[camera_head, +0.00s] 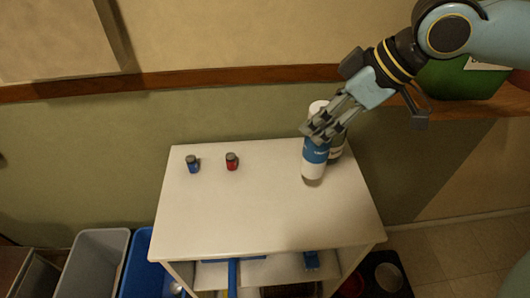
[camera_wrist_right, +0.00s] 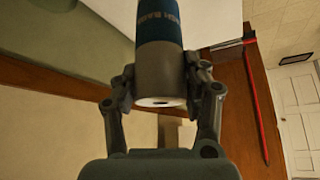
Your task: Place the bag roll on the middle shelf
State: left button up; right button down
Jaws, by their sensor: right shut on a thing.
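The bag roll (camera_head: 315,163) is a white and blue cylinder at the right back of the white shelf unit's top. In the right wrist view the roll (camera_wrist_right: 161,75) shows a teal label with pale lettering and a grey end with a small hole. My right gripper (camera_head: 318,132) is shut on the roll's upper end, with one finger on each side. I cannot tell whether the roll's lower end touches the top. The shelf unit (camera_head: 265,225) has a lower level partly visible under its front edge; most of its inside is hidden. My left gripper is out of view.
A small blue jar (camera_head: 192,163) and a red jar (camera_head: 231,161) stand at the top's left back. Blue items (camera_head: 311,260) lie below. Bins (camera_head: 92,262) stand at the left. The top's front is clear.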

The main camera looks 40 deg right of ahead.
jog(key=w+a+r+b+x, duration=0.1)
jog(key=a+x, duration=0.1)
jog(key=x, duration=1.2)
jog(key=shift+w+a+r, duration=0.2)
jog(key=shift+w+r, duration=0.05)
jog(key=shift+w, duration=0.1)
jog(key=shift+f, duration=0.15)
jog(key=c, duration=0.7)
grip_release()
jog(key=shift+o, duration=0.2)
